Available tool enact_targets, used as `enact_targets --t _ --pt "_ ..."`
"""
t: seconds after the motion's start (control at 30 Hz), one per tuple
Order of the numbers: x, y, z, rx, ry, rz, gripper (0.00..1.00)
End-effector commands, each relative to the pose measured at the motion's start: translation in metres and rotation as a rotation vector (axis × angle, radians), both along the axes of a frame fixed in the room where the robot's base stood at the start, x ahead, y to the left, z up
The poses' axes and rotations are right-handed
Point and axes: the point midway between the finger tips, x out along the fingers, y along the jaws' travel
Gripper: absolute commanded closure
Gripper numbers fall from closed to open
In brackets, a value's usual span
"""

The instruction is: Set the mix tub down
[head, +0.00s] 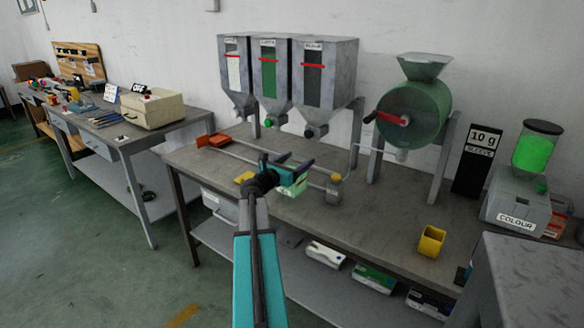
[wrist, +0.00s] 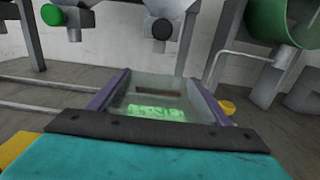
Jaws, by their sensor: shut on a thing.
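My gripper (head: 292,172) is shut on the mix tub (head: 296,188), a clear tub with a green label. In the wrist view the tub (wrist: 155,92) sits between the two purple fingers (wrist: 158,98), its label facing me. In the head view my arm reaches over the front of the grey workbench (head: 370,215), and the tub appears above the bench top. I cannot tell how large the gap under the tub is. The gripper and arm partly hide the tub in the head view.
Three hoppers (head: 288,75) stand at the back, with rails (head: 262,160) and a small post block (head: 334,190) before them. A green drum (head: 414,112) stands right of them. A yellow cup (head: 431,241) is at the right front. Bench between block and cup is clear.

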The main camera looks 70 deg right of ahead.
Motion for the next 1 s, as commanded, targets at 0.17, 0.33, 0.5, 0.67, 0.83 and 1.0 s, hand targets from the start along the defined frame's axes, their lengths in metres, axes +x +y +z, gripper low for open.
enact_targets --t 0.17,0.33,0.5,0.67,0.83,1.0 --pt "0.002 -0.007 0.000 -0.001 0.000 -0.001 0.89" --pt "0.002 -0.006 0.000 -0.001 0.000 0.000 0.89" --pt "0.002 -0.006 -0.002 -0.001 0.000 -0.001 0.89" --pt "-0.002 -0.008 -0.016 0.000 0.000 -0.005 0.89" --pt "-0.006 -0.010 -0.032 -0.001 0.001 -0.010 0.89" --pt "-0.006 -0.010 -0.035 -0.001 -0.001 -0.011 0.89"
